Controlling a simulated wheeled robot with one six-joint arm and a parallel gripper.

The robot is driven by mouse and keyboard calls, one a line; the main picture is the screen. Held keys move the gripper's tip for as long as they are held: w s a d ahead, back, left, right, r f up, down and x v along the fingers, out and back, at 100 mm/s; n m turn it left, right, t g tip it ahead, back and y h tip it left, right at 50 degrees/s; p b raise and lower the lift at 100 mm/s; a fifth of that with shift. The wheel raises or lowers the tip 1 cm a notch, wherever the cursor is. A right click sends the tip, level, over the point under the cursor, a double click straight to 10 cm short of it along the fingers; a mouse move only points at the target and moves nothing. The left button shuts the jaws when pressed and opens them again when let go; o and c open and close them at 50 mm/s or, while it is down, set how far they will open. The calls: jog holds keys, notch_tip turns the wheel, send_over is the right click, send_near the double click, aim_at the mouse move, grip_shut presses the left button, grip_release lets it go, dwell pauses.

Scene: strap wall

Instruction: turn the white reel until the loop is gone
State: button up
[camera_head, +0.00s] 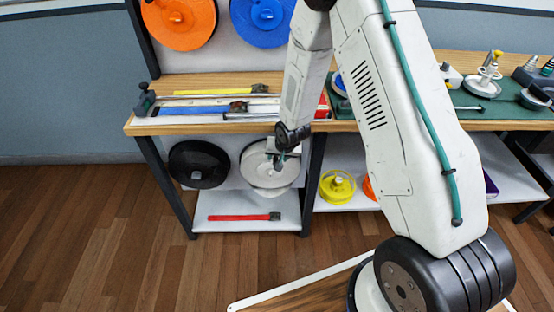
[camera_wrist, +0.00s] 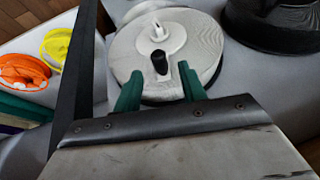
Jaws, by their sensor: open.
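The white reel (camera_head: 262,172) is mounted on the panel below the wooden bench top, partly covered by my arm in the head view. In the wrist view the white reel (camera_wrist: 190,30) fills the upper middle, with a pale hub knob (camera_wrist: 158,31) and a dark crank peg (camera_wrist: 160,64). My gripper (camera_wrist: 158,82) has two green fingers, open, one on each side of the dark peg and just short of it or around it; I cannot tell which. In the head view my gripper (camera_head: 280,160) is at the reel's face. No strap loop is clearly visible.
A black reel (camera_head: 198,164) is beside the white one; orange (camera_head: 180,22) and blue (camera_head: 263,20) reels hang above. A red strap tool (camera_head: 243,217) lies on the lower shelf. A yellow reel (camera_head: 337,186) sits to the right, past a dark post (camera_head: 313,180).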

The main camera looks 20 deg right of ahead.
aim_at(277, 159)
jog(key=shift+w+f, duration=0.25)
jog(key=shift+f, duration=0.4)
jog(key=shift+x, duration=0.85)
grip_shut()
jog(key=shift+d, duration=0.1)
